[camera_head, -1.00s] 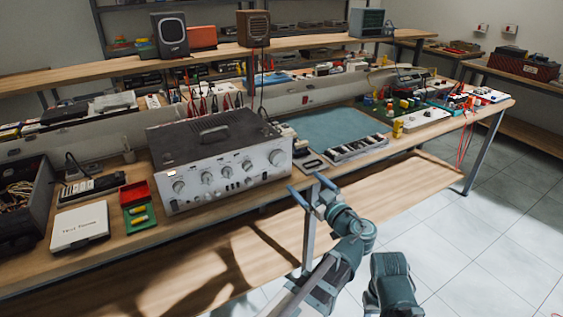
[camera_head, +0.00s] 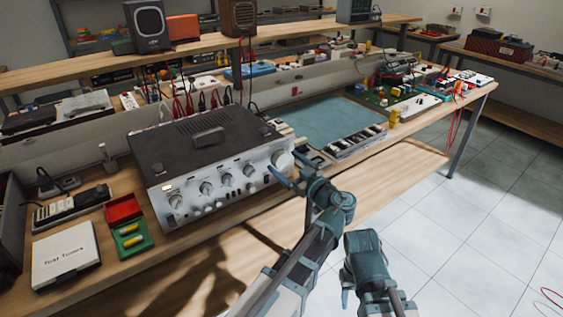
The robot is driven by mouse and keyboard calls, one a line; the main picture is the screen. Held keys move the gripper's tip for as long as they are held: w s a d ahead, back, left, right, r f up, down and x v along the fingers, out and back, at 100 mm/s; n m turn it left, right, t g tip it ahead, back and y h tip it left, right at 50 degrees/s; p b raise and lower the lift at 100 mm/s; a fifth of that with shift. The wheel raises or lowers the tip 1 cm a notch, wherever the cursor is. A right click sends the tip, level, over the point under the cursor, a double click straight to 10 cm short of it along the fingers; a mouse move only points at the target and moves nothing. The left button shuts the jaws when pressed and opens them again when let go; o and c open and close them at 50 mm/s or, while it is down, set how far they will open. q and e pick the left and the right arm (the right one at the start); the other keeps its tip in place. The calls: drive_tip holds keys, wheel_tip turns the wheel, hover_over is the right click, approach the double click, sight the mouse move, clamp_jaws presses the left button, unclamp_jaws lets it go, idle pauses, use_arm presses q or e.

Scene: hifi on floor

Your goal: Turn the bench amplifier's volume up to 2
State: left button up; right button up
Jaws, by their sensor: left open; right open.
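The bench amplifier (camera_head: 207,165) is a silver-fronted box with a dark top, standing on the wooden bench. Its front has a row of round knobs, with a large knob (camera_head: 281,159) at the right end. My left gripper (camera_head: 286,166) is open, with its two blue fingertips spread at that large knob in this view. I cannot tell whether they touch it. The knob's scale marks are too small to read. My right gripper (camera_head: 345,298) hangs low in front of the bench, away from the amplifier; its fingers are mostly hidden.
A white case (camera_head: 66,256) and a red and green box (camera_head: 128,229) lie left of the amplifier. A blue-green mat (camera_head: 325,122) and a grey tray (camera_head: 355,142) lie to its right. A lower wooden shelf (camera_head: 395,166) runs beneath. Tiled floor is free at right.

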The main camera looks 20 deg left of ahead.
use_arm(q)
drive_tip(key=c, duration=1.4)
drive_tip(key=shift+o, duration=0.2)
drive_tip(key=m, duration=0.4)
drive_tip(key=shift+m, duration=0.4)
drive_tip(key=m, duration=0.5)
drive_tip(key=shift+w+d, duration=0.1)
drive_tip(key=m, duration=0.6)
drive_tip(key=shift+f, duration=0.1)
drive_tip(key=m, duration=0.5)
drive_tip(key=shift+f, duration=0.1)
drive_tip(key=shift+m, duration=0.4)
